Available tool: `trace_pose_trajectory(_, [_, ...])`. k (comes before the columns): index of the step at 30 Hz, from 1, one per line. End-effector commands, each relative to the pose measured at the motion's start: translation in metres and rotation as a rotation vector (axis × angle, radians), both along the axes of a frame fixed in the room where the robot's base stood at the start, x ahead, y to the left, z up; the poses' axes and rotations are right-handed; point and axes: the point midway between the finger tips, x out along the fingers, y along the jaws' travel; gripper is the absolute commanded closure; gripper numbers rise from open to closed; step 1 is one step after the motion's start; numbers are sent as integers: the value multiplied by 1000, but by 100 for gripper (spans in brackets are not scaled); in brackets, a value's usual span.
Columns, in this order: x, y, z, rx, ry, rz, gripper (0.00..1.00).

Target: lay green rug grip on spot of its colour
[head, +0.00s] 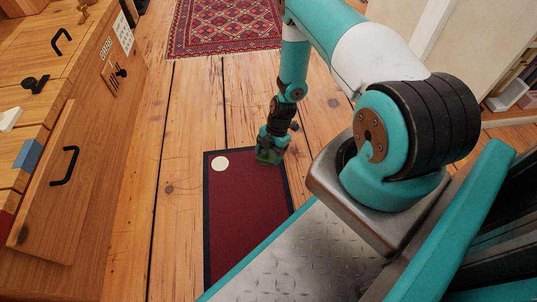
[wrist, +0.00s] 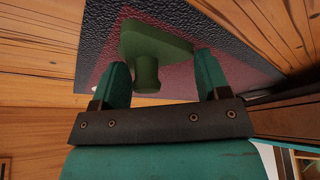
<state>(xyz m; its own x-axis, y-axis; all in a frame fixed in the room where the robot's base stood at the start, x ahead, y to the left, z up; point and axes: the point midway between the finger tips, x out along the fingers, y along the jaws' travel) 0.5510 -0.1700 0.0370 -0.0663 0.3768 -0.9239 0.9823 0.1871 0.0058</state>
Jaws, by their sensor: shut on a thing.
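The green rug grip (wrist: 155,45) is a flat plate with a short round knob, seen in the wrist view beyond and between my fingertips. My gripper (wrist: 163,78) is shut on it; in the head view the gripper (head: 269,157) is at the top right corner of a dark red mat (head: 243,222) with a black border. The grip is a small green patch (head: 266,160) there, mostly hidden by the gripper. Whether it touches the mat I cannot tell. A cream round spot (head: 220,163) lies at the mat's top left corner. No green spot shows.
A wooden drawer unit (head: 62,150) with black handles stands on the left. A patterned red rug (head: 222,28) lies at the back. Bare floorboards (head: 180,130) are clear between the unit and the mat. Pale shelving (head: 515,90) is at the right.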

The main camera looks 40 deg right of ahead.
Motion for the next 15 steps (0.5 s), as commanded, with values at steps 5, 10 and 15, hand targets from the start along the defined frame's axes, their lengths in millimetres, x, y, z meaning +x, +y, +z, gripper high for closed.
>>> trace_pose_trajectory(5, [0, 0, -2, 0, 0, 0, 12])
trace_pose_trajectory(10, [0, 0, -2, 0, 0, 0, 3])
trace_pose_trajectory(15, [0, 0, 1, 0, 0, 0, 3])
